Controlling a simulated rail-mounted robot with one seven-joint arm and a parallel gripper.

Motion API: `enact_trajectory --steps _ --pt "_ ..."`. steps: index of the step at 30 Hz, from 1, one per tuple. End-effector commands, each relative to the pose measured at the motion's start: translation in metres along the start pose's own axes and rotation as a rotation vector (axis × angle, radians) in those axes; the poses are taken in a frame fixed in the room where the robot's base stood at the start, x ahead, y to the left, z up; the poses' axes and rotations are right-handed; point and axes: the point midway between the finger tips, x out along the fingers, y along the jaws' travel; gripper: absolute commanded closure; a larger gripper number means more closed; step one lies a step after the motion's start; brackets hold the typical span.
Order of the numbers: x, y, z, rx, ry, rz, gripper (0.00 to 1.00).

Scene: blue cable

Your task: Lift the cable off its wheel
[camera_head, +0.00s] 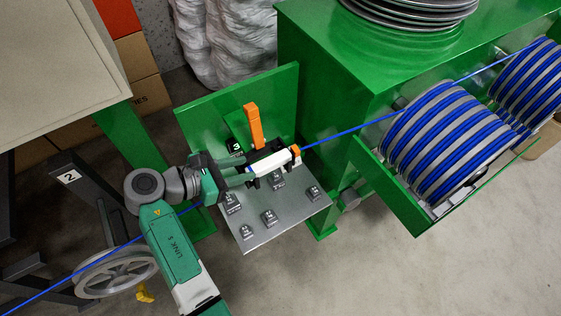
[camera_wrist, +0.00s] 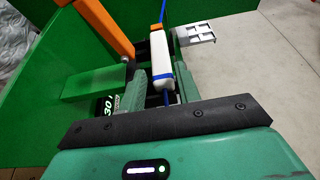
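The blue cable (camera_head: 353,129) runs from the drums at right, through a white guide piece with an orange end (camera_head: 272,160), behind my arm and out at lower left. A grey spoked wheel (camera_head: 116,273) stands at lower left; the cable crosses its upper rim, though I cannot tell if it sits in the groove. My gripper (camera_head: 236,174) is at the left end of the white piece, its fingers apart. In the wrist view the fingers (camera_wrist: 160,92) stand either side of the white piece (camera_wrist: 160,63) and blue cable (camera_wrist: 165,97). Whether they touch it is unclear.
An orange lever (camera_head: 253,126) rises behind the white piece. A metal plate (camera_head: 290,218) with several small blocks lies below it. A green panel (camera_head: 210,112) stands behind. Large blue-wound drums (camera_head: 445,145) are at right. A dark frame labelled 2 (camera_head: 68,177) is at left.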

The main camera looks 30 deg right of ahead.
Motion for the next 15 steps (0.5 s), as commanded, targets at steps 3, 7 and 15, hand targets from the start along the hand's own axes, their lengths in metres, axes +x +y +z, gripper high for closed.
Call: enact_trajectory --steps 3,7,15 --pt "0.015 -0.001 -0.001 0.002 0.001 -0.002 0.67" --pt "0.025 0.0 0.0 0.003 0.002 0.0 0.67" --pt "0.055 -0.001 -0.002 0.003 0.003 -0.002 0.67"
